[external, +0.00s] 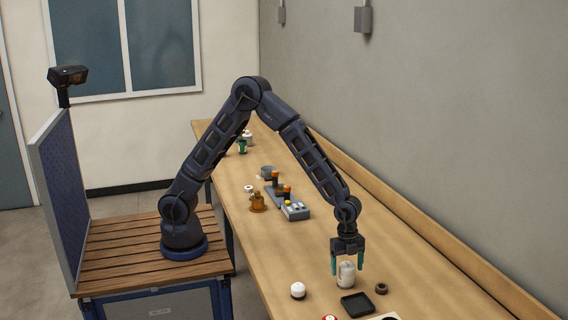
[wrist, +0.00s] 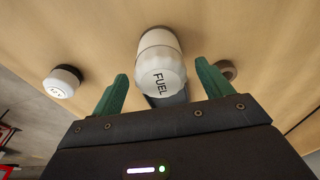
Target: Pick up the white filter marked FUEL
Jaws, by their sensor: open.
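The white filter marked FUEL (wrist: 161,65) stands between and just beyond my open green fingers in the wrist view. In the external view the white filter (external: 346,275) is on the bench, with my gripper (external: 347,262) pointing down around it. My gripper (wrist: 158,85) is open, one finger on each side of the filter. I cannot tell whether either finger touches it.
A white and black round item (external: 298,290) stands to the left. A black tray (external: 357,304) lies in front, and a dark ring (external: 381,288) lies to the right. Several fittings and a grey block (external: 294,210) stand farther back on the bench (external: 262,262). A wall runs along the right.

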